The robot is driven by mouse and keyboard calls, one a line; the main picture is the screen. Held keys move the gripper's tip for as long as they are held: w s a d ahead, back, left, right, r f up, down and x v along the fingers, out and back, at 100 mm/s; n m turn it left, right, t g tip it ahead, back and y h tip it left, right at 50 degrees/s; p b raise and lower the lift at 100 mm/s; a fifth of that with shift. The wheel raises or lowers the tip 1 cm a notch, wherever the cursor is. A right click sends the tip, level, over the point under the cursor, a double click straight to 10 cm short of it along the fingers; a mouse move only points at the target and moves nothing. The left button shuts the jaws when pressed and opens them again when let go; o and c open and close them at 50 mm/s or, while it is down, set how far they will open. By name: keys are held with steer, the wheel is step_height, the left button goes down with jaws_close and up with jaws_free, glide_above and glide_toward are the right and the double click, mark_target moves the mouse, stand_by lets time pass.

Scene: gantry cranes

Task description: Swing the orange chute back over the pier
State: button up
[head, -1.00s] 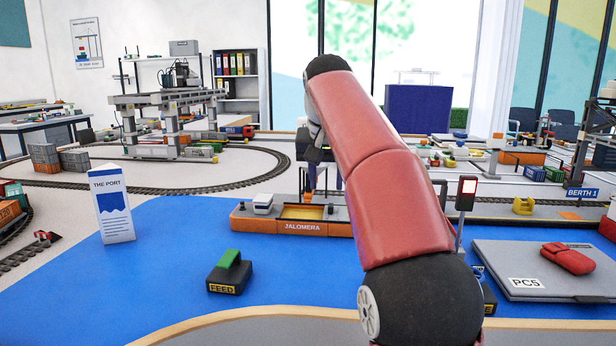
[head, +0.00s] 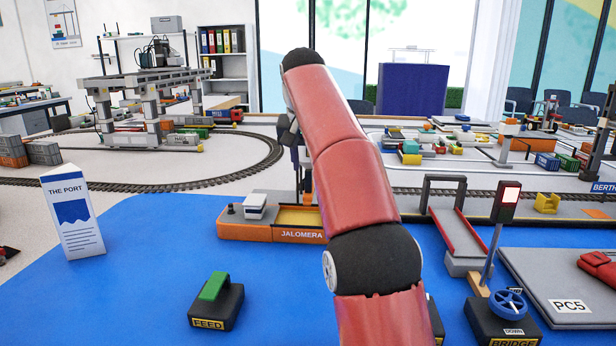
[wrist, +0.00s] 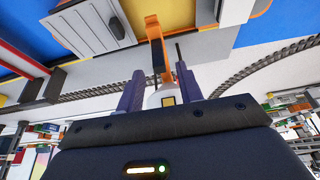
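The orange chute (wrist: 155,45) shows in the wrist view as a narrow arm, its far end against the yellow hold (wrist: 185,15) of the ship. My gripper (wrist: 160,85) has its two fingers apart, one on each side of the chute's near part and a pale piece below it. I see a gap beside the chute and cannot tell whether either finger touches it. In the head view the ship marked JALOMERA (head: 268,229) lies on the blue water at the pier edge. My red arm covers the ship's right end, and hides most of the gripper and chute.
A red signal (head: 508,200), a bridge with a grey frame (head: 455,228) and a blue handwheel (head: 508,304) stand right of my arm. A FEED box with a green lever (head: 214,300) and a THE PORT sign (head: 73,212) stand left. Rail track (head: 220,178) runs behind.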

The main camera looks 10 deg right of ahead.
mark_target(308, 170)
steer(key=shift+x, duration=2.65)
jaws_close()
